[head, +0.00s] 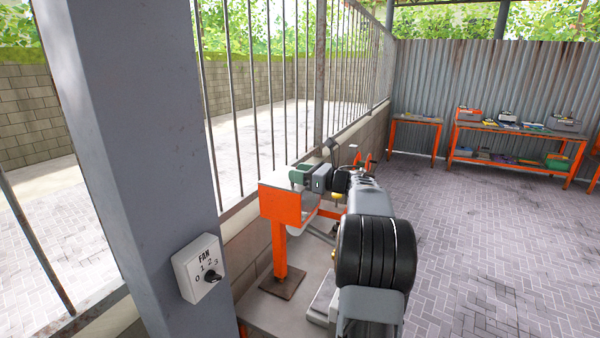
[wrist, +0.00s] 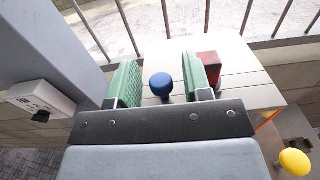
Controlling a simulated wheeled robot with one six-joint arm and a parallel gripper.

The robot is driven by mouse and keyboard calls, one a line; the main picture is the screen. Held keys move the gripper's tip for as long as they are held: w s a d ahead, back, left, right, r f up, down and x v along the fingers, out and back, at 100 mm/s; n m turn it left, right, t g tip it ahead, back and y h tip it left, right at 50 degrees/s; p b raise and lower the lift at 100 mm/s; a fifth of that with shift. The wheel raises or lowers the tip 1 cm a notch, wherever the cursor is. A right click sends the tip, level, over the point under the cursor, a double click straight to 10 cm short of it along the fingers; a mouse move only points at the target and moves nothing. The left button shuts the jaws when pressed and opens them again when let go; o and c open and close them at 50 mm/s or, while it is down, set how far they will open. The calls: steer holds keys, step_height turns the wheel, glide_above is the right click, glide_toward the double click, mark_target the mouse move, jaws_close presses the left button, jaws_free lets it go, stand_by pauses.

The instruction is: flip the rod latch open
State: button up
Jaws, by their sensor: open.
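My gripper (head: 302,176) with green finger pads is open above the top of an orange stand (head: 281,208). In the wrist view my gripper (wrist: 160,78) shows its two green pads apart. A round blue knob (wrist: 161,84) appears between them, on a pale panel (wrist: 235,75). The pads do not visibly hold it, and I cannot tell how far below them it is. A red block (wrist: 208,68) sits just right of the right pad, partly hidden by it. I cannot pick out a rod latch for sure in either view.
A grey post with a FAN dial (head: 200,268) stands left of my gripper; the dial box also shows in the wrist view (wrist: 42,100). A yellow knob (wrist: 294,161) is at the lower right. Barred railing runs behind. Orange tables (head: 515,135) stand far off; paved floor is open right.

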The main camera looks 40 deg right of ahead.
jaws_close()
steer(key=shift+f+h+b, duration=0.3)
steer(key=shift+b, duration=0.65)
steer(key=h+b, duration=0.1)
steer(key=b, duration=0.1)
steer(key=m+t+b, duration=0.1)
steer(key=shift+s+a+f+h+b, duration=0.15)
steer(key=shift+a+h+b, duration=0.05)
steer(key=shift+h+b, duration=0.2)
steer(key=m+h+b, duration=0.1)
steer(key=b, duration=0.1)
steer(key=m+h+b, duration=0.1)
steer(key=b, duration=0.1)
steer(key=shift+s+a+t+h, duration=0.1)
steer(key=shift+a+t+h, duration=0.05)
steer(key=shift+t+h, duration=0.2)
steer(key=shift+r+m+h+b, duration=0.4)
steer(key=shift+m+h+b, duration=0.05)
steer(key=shift+m+h, duration=0.3)
jaws_free()
